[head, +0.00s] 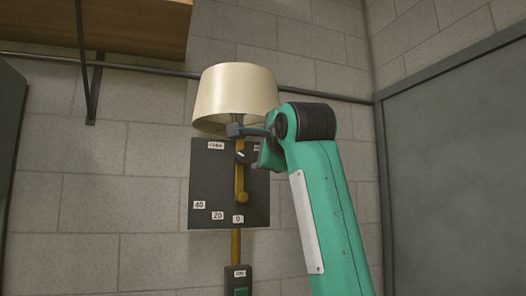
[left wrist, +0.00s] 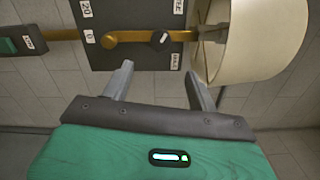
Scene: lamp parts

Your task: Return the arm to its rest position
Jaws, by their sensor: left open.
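My left gripper (head: 247,147) is in front of the upper part of a dark panel, just below the lamp shade, in the head view. Its two fingers are apart with nothing between them, also in the left wrist view (left wrist: 158,72). The cream lamp shade (head: 235,92) sits above the panel; in the left wrist view the shade (left wrist: 262,42) is at the right, near one fingertip. I cannot tell whether they touch. My right gripper is not in view.
The dark panel (head: 213,180) carries number labels and a brass lever (head: 243,196). A dark knob with a white mark (left wrist: 160,39) is there too. A small switch box (head: 238,273) with a green button is below. A wooden shelf (head: 110,22) hangs upper left.

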